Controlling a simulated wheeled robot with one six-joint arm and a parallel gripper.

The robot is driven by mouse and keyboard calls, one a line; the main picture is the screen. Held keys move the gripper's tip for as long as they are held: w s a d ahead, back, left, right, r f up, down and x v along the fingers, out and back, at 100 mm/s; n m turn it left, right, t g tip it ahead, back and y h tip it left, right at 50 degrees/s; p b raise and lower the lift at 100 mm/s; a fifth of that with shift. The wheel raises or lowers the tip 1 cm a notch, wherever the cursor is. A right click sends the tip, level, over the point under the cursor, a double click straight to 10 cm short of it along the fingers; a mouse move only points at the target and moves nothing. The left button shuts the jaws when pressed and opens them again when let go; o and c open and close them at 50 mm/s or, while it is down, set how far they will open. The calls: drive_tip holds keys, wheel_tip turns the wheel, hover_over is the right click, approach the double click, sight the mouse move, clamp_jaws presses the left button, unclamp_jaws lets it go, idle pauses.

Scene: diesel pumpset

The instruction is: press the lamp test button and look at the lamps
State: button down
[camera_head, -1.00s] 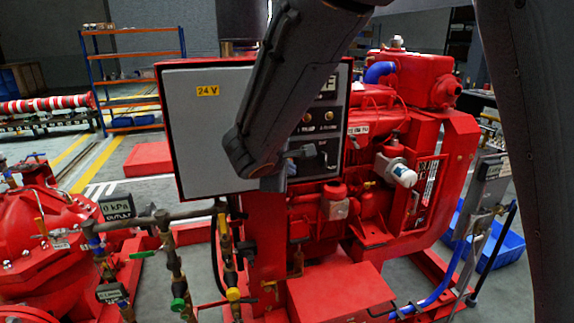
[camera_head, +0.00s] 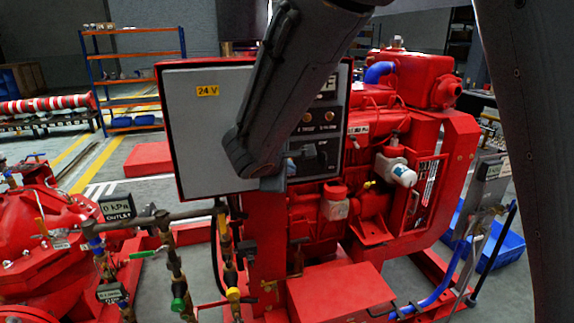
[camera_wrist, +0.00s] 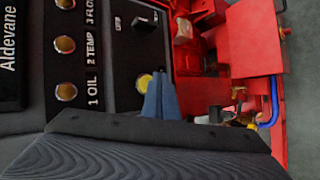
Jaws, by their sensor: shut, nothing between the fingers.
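The control box's dark panel faces my wrist camera, turned on its side. Three round amber lamps, the oil lamp (camera_wrist: 67,91), the temp lamp (camera_wrist: 65,44) and the third lamp (camera_wrist: 66,3), sit in a row; I cannot tell whether they are lit. They also show small in the head view, as with one lamp (camera_head: 307,117). A round yellow button (camera_wrist: 144,82) shows beside my fingers, partly covered; no label on it is readable. My gripper (camera_wrist: 160,92) is shut and empty, its blue fingertips at the button's edge. Contact cannot be told.
A black rotary switch (camera_wrist: 145,22) stands out from the panel near the button. The grey box door (camera_head: 205,130) marked 24 V hangs at the left. The red engine (camera_head: 400,110) stands at the right, with pipes and valves below left.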

drive_tip(key=shift+w, duration=0.15)
drive_tip(key=shift+w+a+b, duration=0.1)
drive_tip(key=shift+w+b, duration=0.2)
drive_tip(key=shift+b, duration=0.1)
drive_tip(key=shift+w+a, duration=0.1)
drive_tip(key=shift+w, duration=0.25)
idle(0.8)
drive_tip(key=shift+s+b, duration=0.1)
drive_tip(key=shift+b, duration=0.2)
drive_tip(key=shift+s+d+b, duration=0.25)
drive_tip(key=shift+s+b, duration=0.1)
drive_tip(key=shift+s, duration=0.35)
drive_tip(key=shift+s+d+b, duration=0.2)
drive_tip(key=shift+s+b, duration=0.05)
drive_tip(key=shift+s, duration=0.55)
drive_tip(key=shift+s+d+b, duration=0.2)
drive_tip(key=shift+s+d, duration=0.05)
drive_tip(key=shift+s, duration=0.55)
drive_tip(key=shift+s+d+b, duration=0.2)
drive_tip(key=shift+s+b, duration=0.05)
drive_tip(key=shift+s, duration=0.55)
